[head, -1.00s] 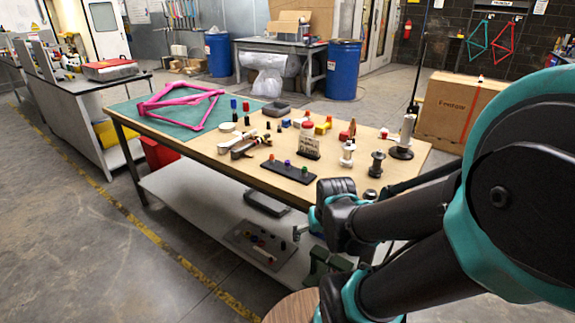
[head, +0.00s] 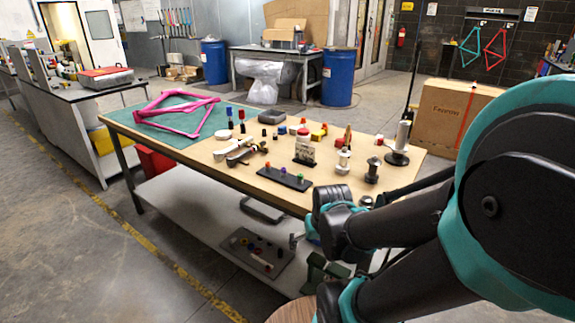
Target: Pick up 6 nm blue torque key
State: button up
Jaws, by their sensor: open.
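A blue-topped upright piece (head: 229,112) stands farther back beside a red-topped one (head: 241,115). At this size I cannot tell which blue piece is the 6 nm torque key. My dark and teal arm fills the right side, and its front part hangs by the table's front edge. I cannot make out my gripper's fingers.
The wooden worktable (head: 225,173) also bears a pink frame (head: 175,112) on a green mat, a small sign (head: 304,150) and metal spools (head: 372,170). Its lower shelf holds a board of small parts (head: 240,238). A cardboard box (head: 445,118) stands behind at right. The floor at left is clear.

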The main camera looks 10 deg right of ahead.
aim_at(229, 108)
jog(key=i+j, duration=0.15)
jog(key=j, duration=0.2)
jog(key=i+j, duration=0.15)
jog(key=j, duration=0.15)
jog(key=i+j, duration=0.15)
jog(key=j, duration=0.2)
jog(key=i+j, duration=0.1)
jog(key=j, duration=0.2)
